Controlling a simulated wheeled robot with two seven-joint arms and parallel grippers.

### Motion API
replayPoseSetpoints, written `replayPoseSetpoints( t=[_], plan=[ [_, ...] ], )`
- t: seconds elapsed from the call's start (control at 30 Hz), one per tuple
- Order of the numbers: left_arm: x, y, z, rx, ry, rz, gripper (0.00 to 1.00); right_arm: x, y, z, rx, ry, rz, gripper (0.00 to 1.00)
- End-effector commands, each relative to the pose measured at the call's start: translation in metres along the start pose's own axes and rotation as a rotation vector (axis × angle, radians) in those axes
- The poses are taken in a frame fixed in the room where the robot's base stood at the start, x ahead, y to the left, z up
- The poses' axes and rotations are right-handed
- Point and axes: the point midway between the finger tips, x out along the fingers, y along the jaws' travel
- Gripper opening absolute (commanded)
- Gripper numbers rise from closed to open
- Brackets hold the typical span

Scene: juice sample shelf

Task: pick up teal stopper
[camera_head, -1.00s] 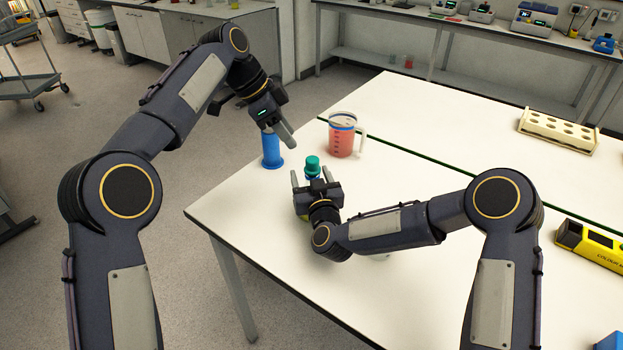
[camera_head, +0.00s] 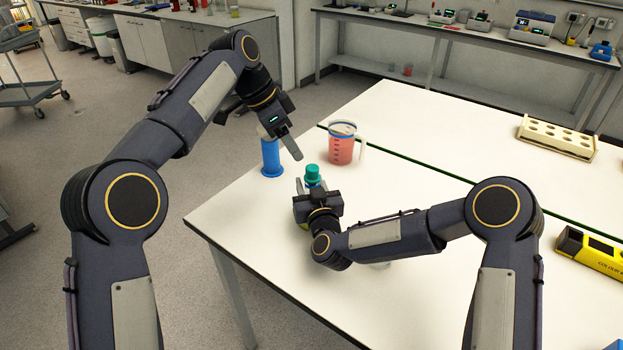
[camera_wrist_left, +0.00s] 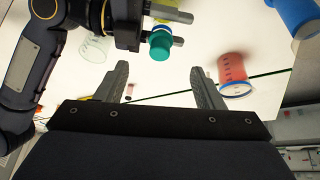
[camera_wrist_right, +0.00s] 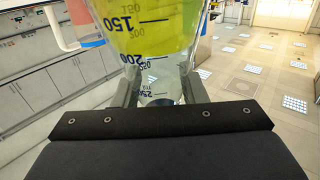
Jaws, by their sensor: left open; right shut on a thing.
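The teal stopper (camera_head: 312,173) sits on top of a vessel with a blue neck, held at my right gripper (camera_head: 312,187). It also shows in the left wrist view (camera_wrist_left: 160,47). My right gripper is shut on the vessel, which in the right wrist view is a clear graduated container (camera_wrist_right: 155,35) with yellow-green liquid. Most of the vessel is hidden by the gripper in the head view. My left gripper (camera_head: 291,148) is open and empty, above and a little to the left of the stopper. In its wrist view the stopper lies beyond and between the open fingers, apart from them.
A jug of red liquid (camera_head: 341,146) stands just behind and right of the stopper. A blue cylinder (camera_head: 271,158) stands left, near the table edge. A wooden rack (camera_head: 556,137) and a yellow instrument (camera_head: 592,250) are far right. The middle of the white table (camera_head: 430,170) is clear.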

Motion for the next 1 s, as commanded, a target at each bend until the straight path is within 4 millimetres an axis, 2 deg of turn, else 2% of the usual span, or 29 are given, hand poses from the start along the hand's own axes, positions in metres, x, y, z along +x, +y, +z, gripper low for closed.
replayPoseSetpoints(
  t=[0.3,0.5,0.7,1.0],
  plan=[
    [-0.004,0.024,-0.024,-0.593,-0.129,-0.227,0.62,0.0,0.0,0.0,0.0,0.0,-0.001,0.05],
    [-0.012,0.033,-0.032,-0.879,-0.119,-0.369,0.62,0.0,0.0,0.0,0.0,0.0,0.0,0.05],
    [-0.01,0.034,-0.032,-0.995,-0.103,-0.427,0.62,0.0,0.0,0.0,0.0,0.0,0.0,0.05],
    [0.035,0.019,-0.019,-1.005,-0.103,-0.429,0.62,0.0,0.0,0.0,0.0,0.001,0.0,0.05]
  ],
)
